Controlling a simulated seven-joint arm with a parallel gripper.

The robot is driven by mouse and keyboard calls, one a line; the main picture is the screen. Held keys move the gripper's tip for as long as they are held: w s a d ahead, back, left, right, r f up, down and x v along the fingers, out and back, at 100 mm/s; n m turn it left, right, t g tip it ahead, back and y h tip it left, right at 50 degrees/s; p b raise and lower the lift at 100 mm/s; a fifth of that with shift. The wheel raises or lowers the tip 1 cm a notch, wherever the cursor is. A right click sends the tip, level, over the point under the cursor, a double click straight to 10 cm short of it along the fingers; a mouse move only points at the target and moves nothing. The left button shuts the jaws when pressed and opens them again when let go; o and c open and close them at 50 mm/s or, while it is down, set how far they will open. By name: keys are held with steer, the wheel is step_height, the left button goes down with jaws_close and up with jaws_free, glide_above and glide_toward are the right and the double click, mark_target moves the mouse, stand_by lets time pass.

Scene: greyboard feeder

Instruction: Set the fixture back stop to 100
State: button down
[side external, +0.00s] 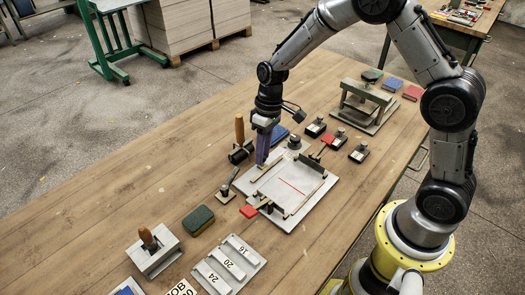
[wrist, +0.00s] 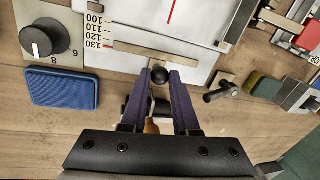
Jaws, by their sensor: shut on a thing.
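The fixture (side external: 318,203) is a pale plate with a red line on it, lying on the wooden table. Its back stop is a tan bar (wrist: 140,54) with a round black knob (wrist: 160,76) in the wrist view. The printed scale (wrist: 95,32) beside it reads 100, 110, 120 and 130. The bar's left end lies near the 130 mark, which has a red tick. My gripper (wrist: 160,77) has its purple fingers closed on the knob. In the side view my gripper (side external: 262,162) is low at the fixture's far left edge, where its fingers hide the knob.
A dial (wrist: 40,42) and a blue pad (wrist: 62,88) lie left of the stop in the wrist view. A wooden-handled tool (side external: 240,140), a green sponge (side external: 198,220) and a numbered tray (side external: 230,264) stand around the fixture. Bare table lies at left.

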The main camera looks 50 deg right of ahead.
steer(key=shift+s, duration=1.65)
steer(key=c, duration=0.7)
jaws_free()
steer(key=shift+o, duration=0.2)
steer(key=shift+w+d+r, duration=0.1)
steer(key=shift+r, duration=0.4)
step_height(320, 180, up, 13)
steer(key=d, duration=0.2)
steer(key=shift+w+d+f, duration=0.15)
steer(key=shift+d+f, duration=0.05)
steer(key=shift+r, duration=0.1)
